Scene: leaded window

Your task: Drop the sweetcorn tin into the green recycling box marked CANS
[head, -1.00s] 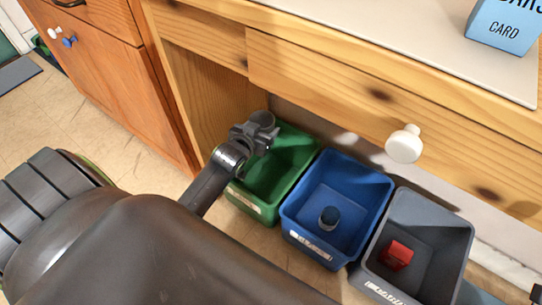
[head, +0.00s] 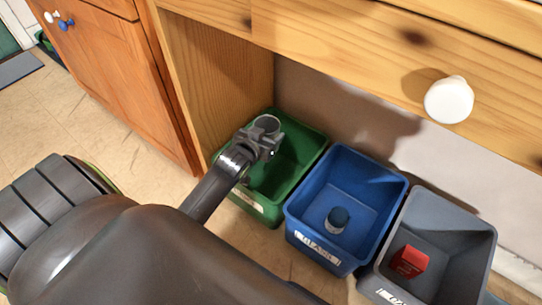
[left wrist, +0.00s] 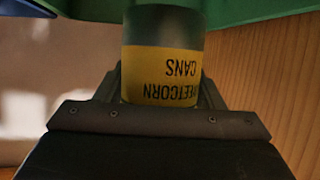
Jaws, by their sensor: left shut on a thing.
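The sweetcorn tin (head: 267,123) is in my left gripper (head: 262,141), over the back left part of the green box (head: 304,152) in the head view. In the left wrist view the tin (left wrist: 160,28) has a yellow label reading "…EETCORN CANS" upside down, and the gripper is shut around it. A green edge (left wrist: 262,9) shows behind the tin there. The green box stands on the floor under the counter; my arm hides part of it and its front label is not readable. My right gripper is not in view.
A grey box (head: 462,230) holding a red item (head: 409,261) is farther right. A wooden side panel (head: 222,80) and drawer front (head: 370,60) border the space.

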